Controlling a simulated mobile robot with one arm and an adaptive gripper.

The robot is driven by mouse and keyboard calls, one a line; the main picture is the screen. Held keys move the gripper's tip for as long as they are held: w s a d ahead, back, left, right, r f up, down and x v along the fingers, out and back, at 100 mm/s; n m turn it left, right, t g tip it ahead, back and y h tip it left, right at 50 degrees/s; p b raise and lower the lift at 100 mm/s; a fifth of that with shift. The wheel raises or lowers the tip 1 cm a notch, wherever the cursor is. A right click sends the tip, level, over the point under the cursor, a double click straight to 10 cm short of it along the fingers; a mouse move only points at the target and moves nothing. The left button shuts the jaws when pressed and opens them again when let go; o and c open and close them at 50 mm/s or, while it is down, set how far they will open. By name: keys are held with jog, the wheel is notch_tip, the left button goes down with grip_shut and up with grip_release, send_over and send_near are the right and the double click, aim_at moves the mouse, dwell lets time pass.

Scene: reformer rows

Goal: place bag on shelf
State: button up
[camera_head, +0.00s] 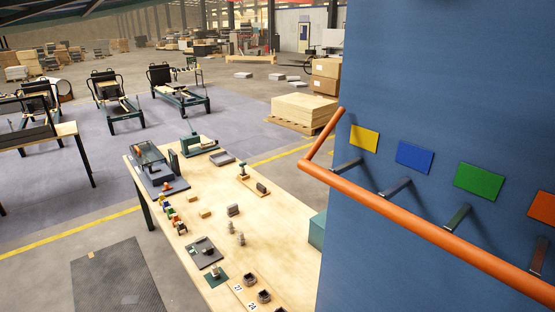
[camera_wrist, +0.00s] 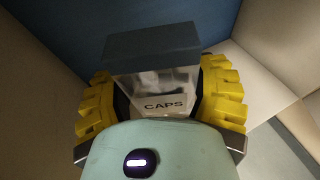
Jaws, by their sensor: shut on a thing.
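My gripper (camera_wrist: 160,100) shows in the wrist view, with ridged yellow pads to the left and right of a clear bag. It is shut on this bag (camera_wrist: 150,82), which has a dark grey top strip and a label reading CAPS. The bag's lower part is hidden behind the pale green gripper body. Behind the bag is a dark blue surface (camera_wrist: 70,28), with pale beige panels (camera_wrist: 268,72) at the sides; I cannot tell whether these belong to the shelf. My gripper and the bag do not show in the head view. No shelf is clearly seen there.
In the head view, a blue panel (camera_head: 400,105) with colour plates, pegs and an orange rail (camera_head: 430,229) fills the right. A wooden table (camera_head: 225,212) bearing small parts stands left of it. Reformers (camera_head: 180,90) stand behind on open floor.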

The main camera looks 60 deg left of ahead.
notch_tip(320, 180, down, 4)
jog(key=shift+a+f+p, duration=0.1)
jog(key=shift+f+p, duration=0.15)
jog(key=shift+p, duration=0.8)
jog(key=shift+f+p, duration=1.35)
jog(key=shift+f, duration=1.3)
jog(key=shift+f, duration=0.1)
jog(key=o, duration=1.4)
jog(key=shift+c, duration=0.2)
jog(key=shift+s+b, duration=0.55)
jog(key=shift+b, duration=0.05)
jog(key=b+v, duration=0.5)
jog(key=v, duration=0.6)
